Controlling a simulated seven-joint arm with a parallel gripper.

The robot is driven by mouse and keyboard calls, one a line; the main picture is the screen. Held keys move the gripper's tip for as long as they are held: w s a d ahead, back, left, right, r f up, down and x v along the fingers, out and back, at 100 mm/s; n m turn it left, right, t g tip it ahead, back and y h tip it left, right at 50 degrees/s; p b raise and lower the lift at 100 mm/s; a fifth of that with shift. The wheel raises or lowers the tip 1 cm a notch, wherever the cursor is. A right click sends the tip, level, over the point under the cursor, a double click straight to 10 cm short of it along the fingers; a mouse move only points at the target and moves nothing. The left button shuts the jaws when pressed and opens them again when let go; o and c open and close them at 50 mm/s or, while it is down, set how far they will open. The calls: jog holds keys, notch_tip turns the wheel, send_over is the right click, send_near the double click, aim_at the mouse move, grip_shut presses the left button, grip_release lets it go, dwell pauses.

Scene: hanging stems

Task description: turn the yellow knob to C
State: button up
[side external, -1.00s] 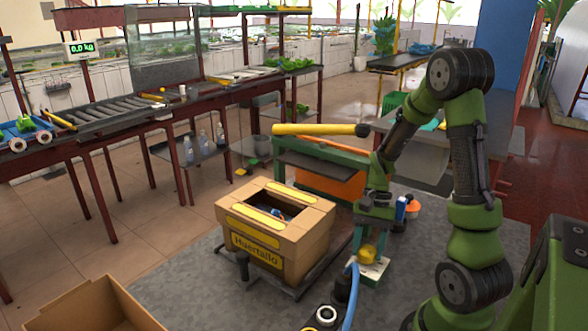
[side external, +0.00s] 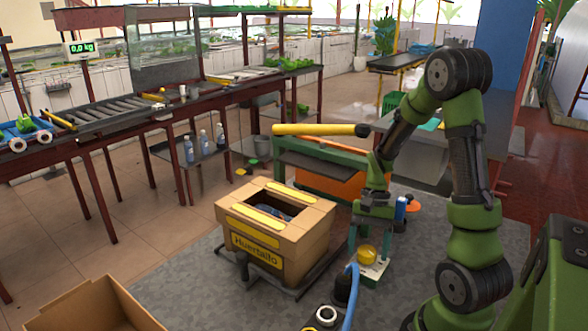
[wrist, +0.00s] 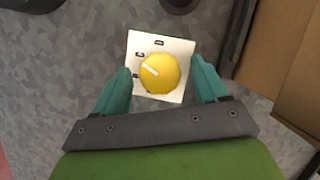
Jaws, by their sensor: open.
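The yellow knob (wrist: 160,74) is round with a white pointer line and sits on a white plate (wrist: 172,42) with small dark marks around it. The knob (side external: 367,255) also shows in the side view, below my gripper (side external: 371,243). My gripper (wrist: 161,84) is open, with one teal finger to the left of the knob and one to the right. Gaps show between the fingers and the knob, so it is not held.
A cardboard box labelled Huertallo (side external: 262,245) stands left of the knob. A black upright part with a blue hose (side external: 350,285) is close in front of it. An open carton (side external: 95,305) is at the lower left. Grey floor mat (side external: 215,290) lies around them.

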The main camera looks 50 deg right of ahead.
jog(key=shift+r, duration=0.1)
jog(key=v, duration=1.2)
jog(key=a+r+n+t+h, duration=0.1)
jog(key=a+r+n+t, duration=0.3)
jog(key=a, duration=0.6)
jog(key=a+r+n+t+h, duration=0.1)
jog(key=a+r+n+t, duration=0.3)
jog(key=a, duration=0.7)
jog(key=shift+s+a+r+n+t, duration=0.15)
jog(key=shift+a+r+n+t, duration=0.2)
jog(key=shift+n, duration=0.65)
